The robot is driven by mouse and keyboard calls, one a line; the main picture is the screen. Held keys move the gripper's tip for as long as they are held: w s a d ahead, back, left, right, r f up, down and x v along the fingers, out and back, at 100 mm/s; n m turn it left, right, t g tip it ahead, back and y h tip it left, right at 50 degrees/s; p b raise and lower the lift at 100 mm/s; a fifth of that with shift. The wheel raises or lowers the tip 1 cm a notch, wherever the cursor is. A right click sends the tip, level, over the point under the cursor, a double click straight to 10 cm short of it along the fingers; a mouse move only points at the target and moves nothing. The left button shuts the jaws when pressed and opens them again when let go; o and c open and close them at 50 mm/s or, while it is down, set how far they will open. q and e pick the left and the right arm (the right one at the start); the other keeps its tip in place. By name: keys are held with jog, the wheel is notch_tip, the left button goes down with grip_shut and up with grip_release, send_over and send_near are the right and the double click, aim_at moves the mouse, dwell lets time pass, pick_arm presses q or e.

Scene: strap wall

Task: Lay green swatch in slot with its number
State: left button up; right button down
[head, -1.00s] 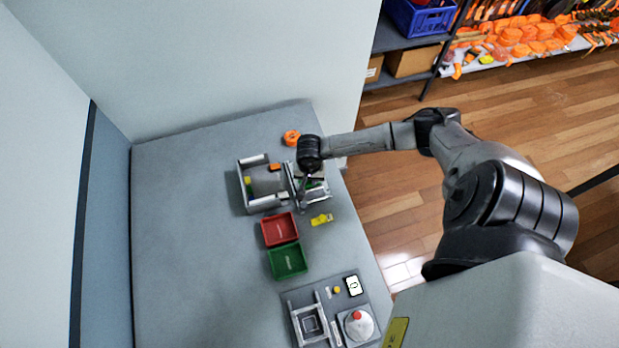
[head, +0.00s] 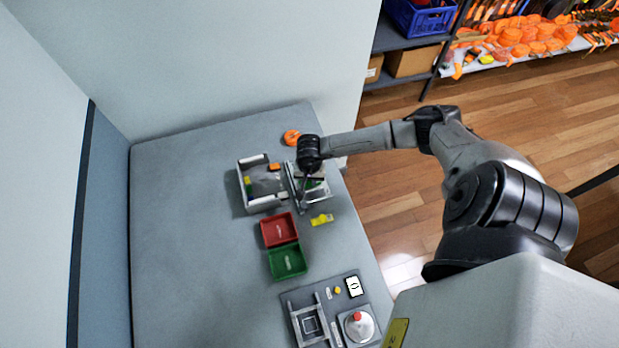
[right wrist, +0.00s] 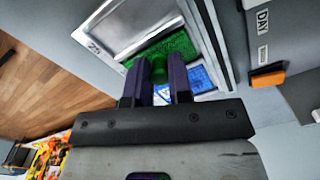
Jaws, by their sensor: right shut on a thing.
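The green swatch (right wrist: 176,48) shows in the right wrist view as a bright green textured piece in a metal-rimmed tray (right wrist: 117,22). My right gripper (right wrist: 160,68) has its dark fingers shut on a green part that appears to belong to this swatch. A blue piece (right wrist: 201,78) with a pale mark lies just beside the fingers. The tray rim carries a small printed number label (right wrist: 94,45), too blurred to read surely. In the head view my right gripper (head: 306,188) is over the right-hand tray (head: 322,200); its tips are partly hidden. My left gripper is out of view.
A grey open box (head: 262,206) stands left of the tray, with an orange piece (right wrist: 267,80) on its edge. Red (head: 279,230) and green (head: 288,262) bins and a yellow item (head: 321,220) lie nearer. An orange roll (head: 291,137) stands behind. The table's left side is clear.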

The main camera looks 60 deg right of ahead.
jog(key=c, duration=1)
grip_release()
jog(key=o, duration=0.5)
jog(key=shift+c, duration=0.2)
jog(key=shift+r, duration=0.15)
jog(key=shift+r+p, duration=1.3)
jog(key=shift+r, duration=0.6)
jog(key=shift+r+p, duration=0.5)
jog(key=shift+r, duration=0.5)
jog(key=shift+c, duration=0.5)
